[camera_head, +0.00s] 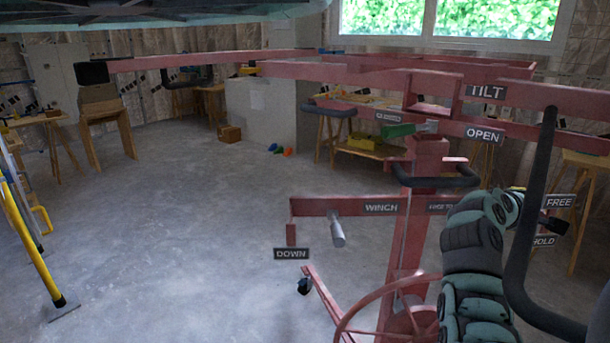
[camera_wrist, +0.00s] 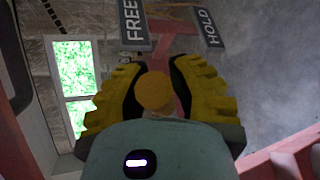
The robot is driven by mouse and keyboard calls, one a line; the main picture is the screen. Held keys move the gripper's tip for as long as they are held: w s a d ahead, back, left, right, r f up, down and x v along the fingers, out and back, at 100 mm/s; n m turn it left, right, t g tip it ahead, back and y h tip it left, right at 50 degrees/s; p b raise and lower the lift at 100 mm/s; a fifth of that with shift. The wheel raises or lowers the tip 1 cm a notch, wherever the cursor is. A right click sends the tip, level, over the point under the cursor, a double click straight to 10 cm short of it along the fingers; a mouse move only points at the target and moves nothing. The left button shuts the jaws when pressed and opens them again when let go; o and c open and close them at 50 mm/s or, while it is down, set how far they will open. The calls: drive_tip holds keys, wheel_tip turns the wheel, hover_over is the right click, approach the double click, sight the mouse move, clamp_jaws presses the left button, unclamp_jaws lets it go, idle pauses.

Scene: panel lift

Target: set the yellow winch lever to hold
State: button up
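The yellow winch lever shows its round knob (camera_wrist: 154,91) in the wrist view, between the two yellow-and-black fingers of my gripper (camera_wrist: 160,78). The fingers stand on either side of the knob. I cannot tell whether they press on it. Beyond the fingertips are the FREE label (camera_wrist: 131,22) at upper left and the HOLD label (camera_wrist: 208,27) at upper right. In the head view the FREE label (camera_head: 559,202) sits above the HOLD label (camera_head: 543,241), right of my arm. There, my arm hides most of the lever and gripper.
The red panel lift (camera_head: 405,240) stands close in front, with a WINCH bar (camera_head: 372,207), a crank handle (camera_head: 338,232) and a wheel (camera_head: 385,315). A thick dark handle bar (camera_head: 528,235) passes right of my arm. The grey floor (camera_head: 180,220) is open at left.

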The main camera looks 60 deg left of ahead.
clamp_jaws()
drive_tip(key=shift+w+r, duration=0.1)
drive_tip(key=shift+r, duration=0.05)
drive_tip(key=shift+a+f+t+y+b, duration=0.1)
drive_tip(key=shift+f+t+y+b, duration=0.2)
drive_tip(key=shift+b, duration=0.25)
idle(0.3)
wheel_tip(320, 180, down, 8)
drive_tip(key=m+t+b, duration=0.4)
drive_tip(key=m+b, duration=0.3)
drive_tip(key=b, duration=1.6)
drive_tip(key=shift+r+t+y+b, duration=0.25)
drive_tip(key=shift+t+y+b, duration=0.05)
drive_tip(key=shift+a+r+m+b, duration=0.1)
drive_tip(key=shift+m+b, duration=0.3)
drive_tip(key=shift+b, duration=0.05)
